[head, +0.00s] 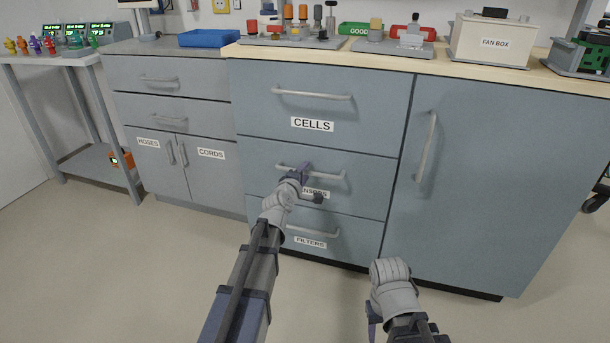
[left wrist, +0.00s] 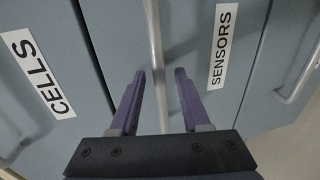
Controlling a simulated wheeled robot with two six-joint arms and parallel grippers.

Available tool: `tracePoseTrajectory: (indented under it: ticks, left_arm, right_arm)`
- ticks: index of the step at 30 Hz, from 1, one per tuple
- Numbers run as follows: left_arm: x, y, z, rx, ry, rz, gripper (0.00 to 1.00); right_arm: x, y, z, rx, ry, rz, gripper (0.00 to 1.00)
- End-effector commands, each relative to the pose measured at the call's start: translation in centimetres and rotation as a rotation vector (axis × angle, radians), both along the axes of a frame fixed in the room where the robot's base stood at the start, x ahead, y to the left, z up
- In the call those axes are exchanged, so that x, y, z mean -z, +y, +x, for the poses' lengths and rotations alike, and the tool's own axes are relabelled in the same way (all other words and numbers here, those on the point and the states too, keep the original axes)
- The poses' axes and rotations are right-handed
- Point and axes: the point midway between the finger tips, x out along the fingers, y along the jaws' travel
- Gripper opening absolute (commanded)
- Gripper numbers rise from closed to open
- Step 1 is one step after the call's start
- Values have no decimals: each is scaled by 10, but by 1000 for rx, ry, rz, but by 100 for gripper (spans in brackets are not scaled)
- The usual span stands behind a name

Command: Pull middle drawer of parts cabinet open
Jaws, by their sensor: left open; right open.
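The parts cabinet has three stacked grey-blue drawers. The middle drawer (head: 362,194) looks flush with the others, and its SENSORS label is partly hidden by my left gripper in the head view but clear in the left wrist view (left wrist: 222,45). Its bar handle (head: 332,176) also shows in the left wrist view (left wrist: 155,45), running between the two fingers. My left gripper (head: 303,173) is open at this handle, its purple fingers on either side (left wrist: 160,75) and apart from the bar. My right gripper (head: 373,318) is low in front of the cabinet, open and empty, partly hidden by its wrist.
The CELLS drawer (head: 370,100) is above and the FILTERS drawer (head: 345,245) below, each with a bar handle. A tall door (head: 490,170) with a vertical handle stands at right. The floor in front is clear.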

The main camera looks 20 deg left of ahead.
Motion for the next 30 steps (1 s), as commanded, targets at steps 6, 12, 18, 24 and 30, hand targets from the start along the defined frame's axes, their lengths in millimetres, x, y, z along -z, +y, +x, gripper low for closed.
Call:
tracePoseTrajectory:
  ticks: [6,12,18,24,30]
  left_arm:
    - [1,-1,7,0,0,0,47]
    - [1,-1,7,0,0,1,36]
    - [1,-1,7,0,0,0,14]
    - [1,-1,7,0,0,1,0]
    - [1,-1,7,0,0,1,0]
  right_arm:
    - [1,0,0,0,0,0,50]
    - [1,0,0,0,0,0,50]
    - [1,0,0,0,0,0,50]
    - [1,0,0,0,0,0,50]
    - [1,0,0,0,0,0,50]
